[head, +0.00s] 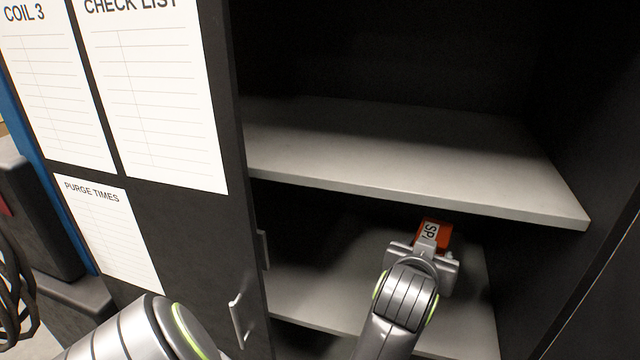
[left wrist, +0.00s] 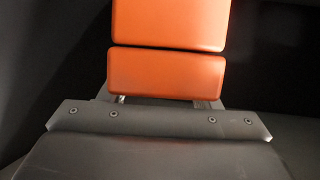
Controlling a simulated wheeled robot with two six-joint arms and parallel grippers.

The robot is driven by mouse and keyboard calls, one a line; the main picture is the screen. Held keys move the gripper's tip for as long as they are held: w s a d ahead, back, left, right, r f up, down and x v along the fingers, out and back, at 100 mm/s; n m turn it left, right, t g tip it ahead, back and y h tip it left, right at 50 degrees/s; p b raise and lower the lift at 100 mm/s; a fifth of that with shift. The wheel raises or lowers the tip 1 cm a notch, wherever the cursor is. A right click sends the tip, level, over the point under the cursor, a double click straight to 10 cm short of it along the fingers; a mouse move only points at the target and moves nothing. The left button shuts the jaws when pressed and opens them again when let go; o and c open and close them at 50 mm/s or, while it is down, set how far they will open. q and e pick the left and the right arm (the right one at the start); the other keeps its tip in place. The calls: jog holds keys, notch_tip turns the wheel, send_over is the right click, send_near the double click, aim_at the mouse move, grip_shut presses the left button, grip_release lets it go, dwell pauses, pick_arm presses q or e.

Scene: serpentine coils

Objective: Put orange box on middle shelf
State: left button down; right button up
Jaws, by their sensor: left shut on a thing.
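The orange box (head: 442,233) is small, with a white label with dark letters, partly hidden by my gripper in the head view. My left gripper (head: 428,246) is shut on it and holds it inside the cabinet, below the upper shelf (head: 400,150) and over the lower visible shelf (head: 310,288). I cannot tell whether the box touches the lower shelf. In the left wrist view the orange box (left wrist: 167,75) fills the top middle, split by a dark seam, just beyond the jaws. My right gripper is not in view.
The upper shelf is bare and its front edge is close above the gripper. An open dark door (head: 190,235) with paper lists and a handle stands at the left. A dark side wall bounds the right. The left part of the lower shelf is clear.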

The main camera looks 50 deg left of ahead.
pick_arm(q)
jog(key=w+a+f+n+y+b, duration=0.1)
jog(key=w+a+f+n+g+y+b, duration=0.1)
jog(key=shift+a+f+n+y+b, duration=0.25)
jog(key=shift+f+n+y+b, duration=0.05)
jog(key=shift+y, duration=0.1)
jog(key=shift+s+a+f+n+g+y+b, duration=0.1)
jog(key=shift+a+f+n+g+y+b, duration=0.5)
jog(key=shift+f, duration=1.15)
jog(key=shift+s+a+f+n+g+y+b, duration=0.1)
jog(key=shift+a+f+n+g+y+b, duration=0.6)
jog(key=shift+f, duration=1.05)
jog(key=shift+s+a+f+n+g+y+b, duration=0.2)
jog(key=shift+f+n+g+y, duration=0.45)
jog(key=shift+f, duration=1.1)
jog(key=shift+w+t, duration=0.15)
jog(key=shift+t, duration=0.1)
jog(key=c, duration=0.6)
grip_release()
jog(key=shift+f, duration=0.1)
jog(key=shift+o, duration=0.7)
